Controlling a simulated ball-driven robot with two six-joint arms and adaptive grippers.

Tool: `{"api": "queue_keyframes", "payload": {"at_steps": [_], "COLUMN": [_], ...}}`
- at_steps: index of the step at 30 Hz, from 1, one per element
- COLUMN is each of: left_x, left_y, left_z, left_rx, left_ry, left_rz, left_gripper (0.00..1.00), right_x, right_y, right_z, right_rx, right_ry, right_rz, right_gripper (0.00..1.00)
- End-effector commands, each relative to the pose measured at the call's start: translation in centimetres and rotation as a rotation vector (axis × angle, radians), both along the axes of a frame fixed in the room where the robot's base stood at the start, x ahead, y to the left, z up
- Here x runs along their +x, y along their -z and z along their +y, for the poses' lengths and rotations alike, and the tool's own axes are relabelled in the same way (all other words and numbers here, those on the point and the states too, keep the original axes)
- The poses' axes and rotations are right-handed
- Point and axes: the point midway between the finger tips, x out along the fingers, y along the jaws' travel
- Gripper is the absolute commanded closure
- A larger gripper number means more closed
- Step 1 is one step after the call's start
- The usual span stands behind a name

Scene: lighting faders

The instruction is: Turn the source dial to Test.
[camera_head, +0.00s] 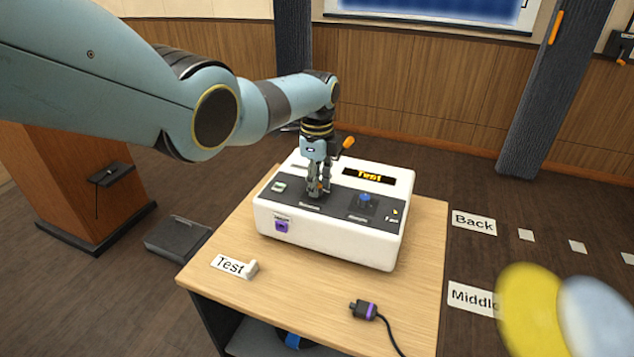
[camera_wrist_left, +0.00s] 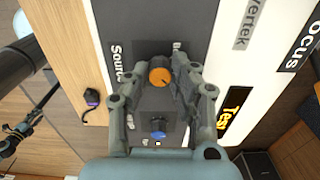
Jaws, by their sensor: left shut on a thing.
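The white console (camera_head: 335,238) stands on the wooden table. Its display (camera_head: 369,174) reads "Test". The source dial (camera_wrist_left: 160,77) is an orange knob with a dark pointer mark, beside the "Source" label (camera_wrist_left: 117,62) in the left wrist view. In the head view the dial is mostly hidden behind my left gripper (camera_head: 316,190), which points down from above. In the left wrist view my left gripper's fingers stand on either side of the dial, shut on it. My right gripper seems to show small and dark at the left edge of the left wrist view (camera_wrist_left: 18,133).
A blue knob (camera_head: 365,198) sits on the console right of the dial. A "Test" card (camera_head: 230,265) and a plug with a cable (camera_head: 364,310) lie on the table in front. "Back" (camera_head: 474,222) and "Middle" (camera_head: 474,297) cards lie on the floor at right.

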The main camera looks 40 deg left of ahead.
Motion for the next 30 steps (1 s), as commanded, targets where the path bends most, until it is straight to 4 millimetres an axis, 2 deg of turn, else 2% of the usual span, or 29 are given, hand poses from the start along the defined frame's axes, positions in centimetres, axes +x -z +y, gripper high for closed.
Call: {"api": "queue_keyframes", "payload": {"at_steps": [5,6,10,18,22,26,30], "left_x": [0.2,0.2,0.1,0.1,0.1,0.1,0.2], "left_y": [-0.2,-0.2,-0.1,-0.1,-0.8,-2.6,-6.0], "left_z": [0.0,0.0,0.0,0.0,0.1,0.0,0.0], "left_rx": [0.001,0.001,0.001,0.0,0.001,0.001,0.002], "left_ry": [0.0,0.0,-0.001,-0.001,-0.001,-0.001,0.0], "left_rz": [-0.006,-0.006,-0.004,-0.002,-0.004,-0.005,-0.008], "left_gripper": [1.0,0.71,0.54,0.54,0.54,0.54,0.54], "right_x": [0.0,0.0,0.0,0.0,0.0,0.0,0.0], "right_y": [0.0,0.0,0.0,0.0,0.0,0.0,0.0], "right_z": [-0.1,-0.1,-0.2,-0.5,-0.4,-0.3,-0.2], "right_rx": [-0.001,-0.001,-0.002,-0.006,-0.004,-0.003,-0.003], "right_ry": [0.0,-0.001,-0.001,-0.001,-0.001,-0.001,-0.001], "right_rz": [0.0,0.0,0.0,0.0,0.0,0.0,0.0], "right_gripper": [0.6,0.6,0.6,0.6,0.6,0.6,0.6]}}
